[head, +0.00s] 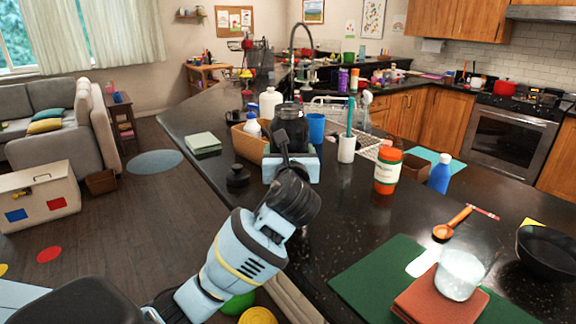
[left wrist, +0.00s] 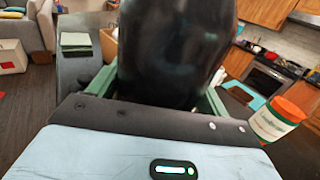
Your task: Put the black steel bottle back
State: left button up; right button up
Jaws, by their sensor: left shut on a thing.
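The black steel bottle (head: 290,127) stands upright just beyond my left gripper (head: 291,158) in the head view. It also fills the upper middle of the left wrist view (left wrist: 175,50), its top cut off. The left gripper is shut on the bottle, with a finger along each side of it in the left wrist view. The gripper hides the bottle's lower part, so I cannot tell whether it touches the counter. My right gripper is not in view.
A tan bin (head: 248,143) with bottles stands behind left. A blue cup (head: 316,127), a white holder (head: 346,149) and an orange-lidded jar (head: 387,171) stand to the right. A black lid-like piece (head: 238,177) and folded green cloths (head: 203,143) lie left.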

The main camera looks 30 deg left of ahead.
pick_arm(q)
jog(key=shift+w+a+r, duration=0.1)
jog(key=shift+a+r, duration=0.1)
jog(key=shift+a, duration=0.05)
jog(key=shift+f, duration=1.7)
jog(key=shift+f, duration=0.15)
jog(key=o, duration=1.6)
jog(key=shift+f, duration=0.15)
jog(key=shift+d, duration=0.1)
jog(key=v, duration=1.2)
